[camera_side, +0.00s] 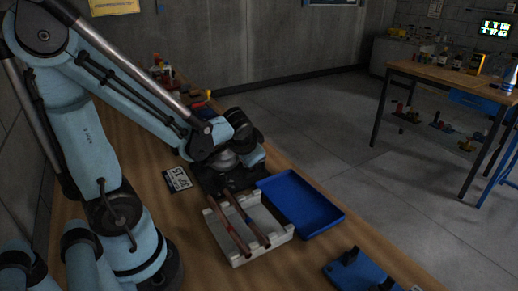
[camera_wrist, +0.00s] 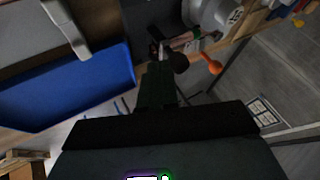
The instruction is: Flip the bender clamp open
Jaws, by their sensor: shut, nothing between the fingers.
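The tube bender (camera_side: 228,178) stands on the table in the side view, largely hidden by my wrist. In the wrist view its grey round die (camera_wrist: 212,14) with markings is at the top. Beside the die is a small clamp area (camera_wrist: 182,42) with pinkish and green parts. An orange-knobbed lever (camera_wrist: 212,66) sticks out to its right. My gripper (camera_wrist: 162,60) is shut and empty, its dark fingers reaching up to the clamp area. I cannot tell whether they touch the clamp or whether it is open. In the side view the fingers are hidden behind the wrist.
A grey rack (camera_side: 266,240) with copper tubes (camera_side: 230,226) stands in front of the bender. A blue tray (camera_side: 322,222) lies right of it, and a blue fixture (camera_side: 345,275) is nearer the front. A black-and-white card (camera_side: 177,180) lies left of the bender.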

